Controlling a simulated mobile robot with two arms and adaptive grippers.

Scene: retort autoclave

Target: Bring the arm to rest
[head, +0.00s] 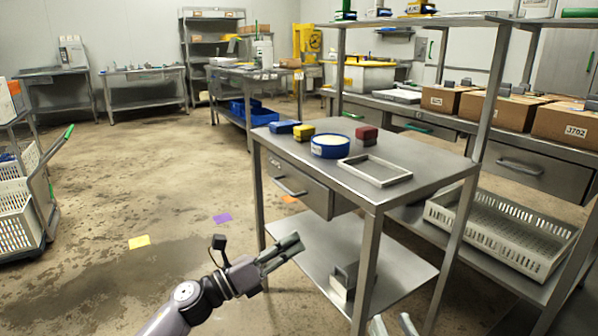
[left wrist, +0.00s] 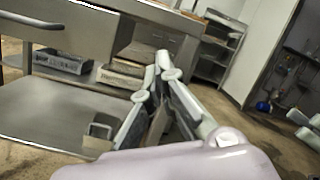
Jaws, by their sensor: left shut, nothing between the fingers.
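My left gripper (head: 292,246) reaches in from the lower left of the head view, in front of the steel table and below its drawer. Its fingers are together with nothing between them. In the left wrist view its fingers (left wrist: 160,75) converge at the tips. My right gripper (head: 394,322) shows only as two pale fingertips at the bottom edge of the head view, standing apart with nothing visible between them. The rest of it is cut off by the frame.
The steel table (head: 425,155) carries a blue round container (head: 330,149), a grey frame (head: 374,171) and small blocks. A metal holder (head: 343,282) stands on its lower shelf. A cart of white baskets (head: 18,218) is at left. Open floor lies left of the table.

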